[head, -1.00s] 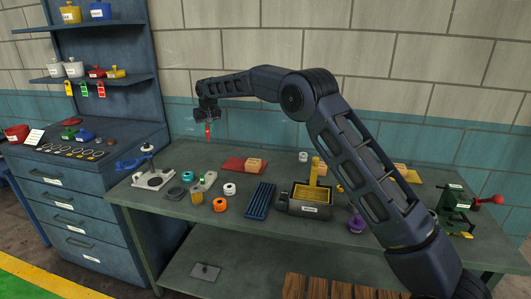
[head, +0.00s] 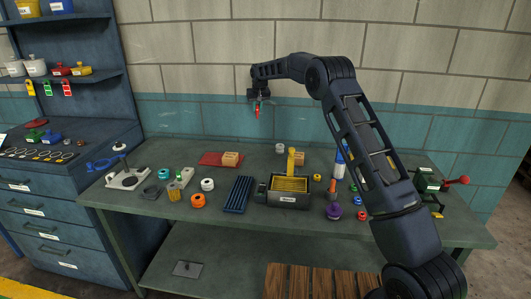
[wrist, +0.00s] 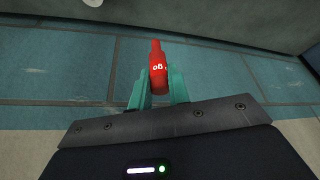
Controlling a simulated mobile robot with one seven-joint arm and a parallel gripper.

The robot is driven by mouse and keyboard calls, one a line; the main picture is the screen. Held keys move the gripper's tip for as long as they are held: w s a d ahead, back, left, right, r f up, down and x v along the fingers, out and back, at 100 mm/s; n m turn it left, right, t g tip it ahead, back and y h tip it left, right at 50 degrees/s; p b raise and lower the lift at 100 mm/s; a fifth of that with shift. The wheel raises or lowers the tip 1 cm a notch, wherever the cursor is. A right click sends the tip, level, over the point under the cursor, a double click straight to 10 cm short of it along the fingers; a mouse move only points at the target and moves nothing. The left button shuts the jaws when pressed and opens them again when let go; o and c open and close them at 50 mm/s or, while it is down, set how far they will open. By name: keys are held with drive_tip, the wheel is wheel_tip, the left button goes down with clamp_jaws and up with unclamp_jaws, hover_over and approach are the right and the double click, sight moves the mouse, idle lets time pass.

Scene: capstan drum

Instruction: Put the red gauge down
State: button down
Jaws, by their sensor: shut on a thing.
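The red gauge (wrist: 158,70) is a small red piece with white markings, held between the teal fingers of my gripper (wrist: 158,88) in the wrist view. In the head view my gripper (head: 258,98) is high above the back of the green workbench (head: 340,225). The red gauge (head: 257,112) hangs below it, well clear of the bench top and everything on it. The lower part of the gauge between the fingers is partly hidden.
A green device (head: 430,183) stands at right. A blue cabinet (head: 60,200) with shelves is at left.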

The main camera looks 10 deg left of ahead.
drive_tip(key=w+d+f, duration=0.1)
drive_tip(key=w+d, duration=0.1)
drive_tip(key=d, duration=0.2)
drive_tip(key=shift+m, duration=0.3)
wheel_tip(320, 180, down, 19)
drive_tip(key=shift+w, duration=0.15)
drive_tip(key=shift+f, duration=0.15)
drive_tip(key=c, duration=1.3)
unclamp_jaws()
